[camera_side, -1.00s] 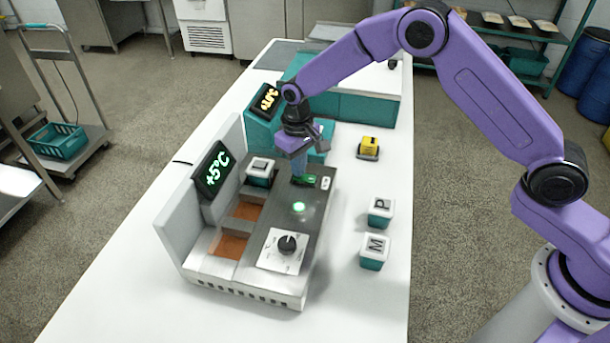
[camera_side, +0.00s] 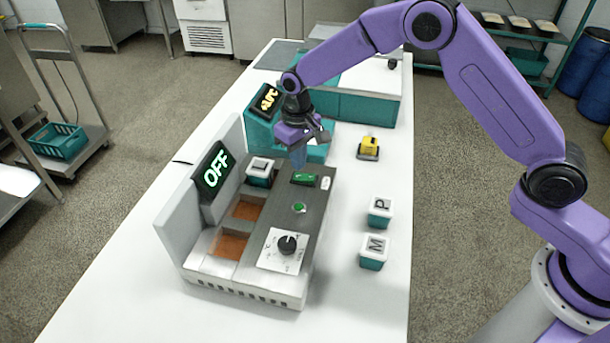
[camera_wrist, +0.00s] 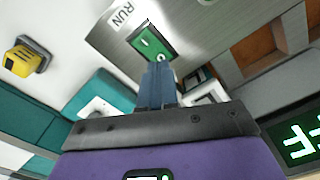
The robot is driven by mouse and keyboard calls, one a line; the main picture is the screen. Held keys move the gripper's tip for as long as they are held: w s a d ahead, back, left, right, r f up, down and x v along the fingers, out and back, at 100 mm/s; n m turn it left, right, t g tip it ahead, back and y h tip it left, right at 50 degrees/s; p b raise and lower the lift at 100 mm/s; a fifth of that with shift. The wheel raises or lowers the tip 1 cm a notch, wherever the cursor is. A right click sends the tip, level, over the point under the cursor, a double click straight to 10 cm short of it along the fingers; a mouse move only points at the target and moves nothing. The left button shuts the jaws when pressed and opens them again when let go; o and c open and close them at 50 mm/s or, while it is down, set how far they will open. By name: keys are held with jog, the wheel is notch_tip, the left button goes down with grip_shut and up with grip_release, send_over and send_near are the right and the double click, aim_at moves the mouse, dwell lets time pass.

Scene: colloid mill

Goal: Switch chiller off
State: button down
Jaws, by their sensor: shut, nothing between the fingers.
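The chiller is the grey unit with a dark top panel (camera_side: 283,208) in the side view. Its tilted display (camera_side: 214,169) reads OFF in green. A green rocker switch (camera_side: 305,178) sits at the far end of the panel; it also shows in the wrist view (camera_wrist: 151,42).
A black dial (camera_side: 287,245) is at the panel's front. A cube marked L (camera_side: 260,171) sits beside the display. Cubes marked P (camera_side: 380,211) and M (camera_side: 375,251) and a yellow block (camera_side: 369,146) stand right. A teal machine (camera_side: 262,135) is behind.

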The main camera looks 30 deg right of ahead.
aim_at(299, 176)
jog(key=shift+r, duration=2.1)
jog(key=shift+s+r, duration=0.1)
jog(key=s+d+r+n, duration=0.2)
jog(key=s+r, duration=0.2)
jog(key=s, duration=0.5)
jog(key=s+d+r+n, duration=0.2)
jog(key=s+r+n, duration=0.15)
jog(key=s, duration=0.45)
jog(key=s+d+n, duration=0.2)
jog(key=s+d, duration=0.4)
jog(key=s, duration=0.4)
jog(key=s+d+r+n, duration=0.1)
jog(key=s+d+n, duration=0.1)
jog(key=s+d, duration=0.5)
jog(key=s, duration=0.3)
jog(key=shift+s+r, duration=0.25)
